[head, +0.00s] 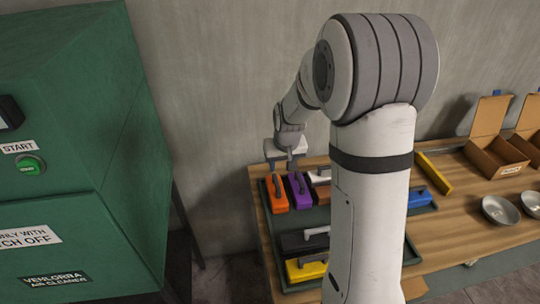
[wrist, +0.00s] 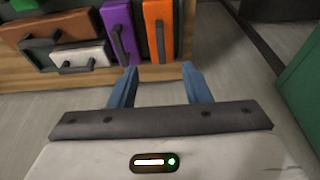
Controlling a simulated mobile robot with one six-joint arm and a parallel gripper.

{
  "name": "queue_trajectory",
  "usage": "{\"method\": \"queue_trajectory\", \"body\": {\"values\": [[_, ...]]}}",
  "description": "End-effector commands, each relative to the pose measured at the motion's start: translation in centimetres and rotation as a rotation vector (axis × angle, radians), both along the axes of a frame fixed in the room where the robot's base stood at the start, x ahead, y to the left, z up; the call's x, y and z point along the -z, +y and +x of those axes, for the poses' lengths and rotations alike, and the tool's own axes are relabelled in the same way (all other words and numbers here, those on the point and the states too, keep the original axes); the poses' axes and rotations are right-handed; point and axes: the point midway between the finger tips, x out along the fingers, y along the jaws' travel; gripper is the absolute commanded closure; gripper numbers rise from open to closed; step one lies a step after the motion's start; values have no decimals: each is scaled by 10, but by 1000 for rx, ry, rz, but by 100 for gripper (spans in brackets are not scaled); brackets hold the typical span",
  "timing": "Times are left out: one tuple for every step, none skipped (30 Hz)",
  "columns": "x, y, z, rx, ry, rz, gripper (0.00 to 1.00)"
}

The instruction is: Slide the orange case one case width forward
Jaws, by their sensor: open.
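The orange case (head: 276,198) lies at the left end of a dark tray on the wooden table, with a dark handle along its top. In the wrist view the orange case (wrist: 170,24) is straight ahead, beyond the fingertips. My gripper (head: 284,167) is open and empty at the table's left end, by the orange case. In the wrist view my gripper (wrist: 159,68) shows both blue fingers apart, with floor and table edge between them. I see no contact with the case.
A purple case (head: 297,187) lies close beside the orange one. A green machine (head: 85,150) stands left. Metal bowls (head: 500,209) and cardboard boxes (head: 489,150) are right.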

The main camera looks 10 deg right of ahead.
Motion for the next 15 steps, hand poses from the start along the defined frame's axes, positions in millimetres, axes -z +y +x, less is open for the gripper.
{"method": "queue_trajectory", "body": {"values": [[18, 0, 12, 1, 9, 0, 56], [26, 0, 18, 1, 11, 0, 56], [36, 0, 25, 1, 11, 0, 56], [43, 0, 30, 2, 12, 0, 56], [48, 0, 34, 2, 12, 0, 56], [56, 0, 38, 2, 12, 0, 56], [60, 0, 40, 2, 12, 0, 56], [63, 0, 43, 2, 12, 0, 56], [67, 0, 45, 3, 12, 1, 56], [70, 0, 46, 3, 13, 1, 56], [73, 0, 47, 3, 13, 1, 56], [76, 0, 48, 3, 12, 1, 56], [79, 0, 49, 3, 12, 1, 56], [82, -1, 50, 3, 11, 1, 56], [87, -1, 51, 3, 12, 1, 56]]}}
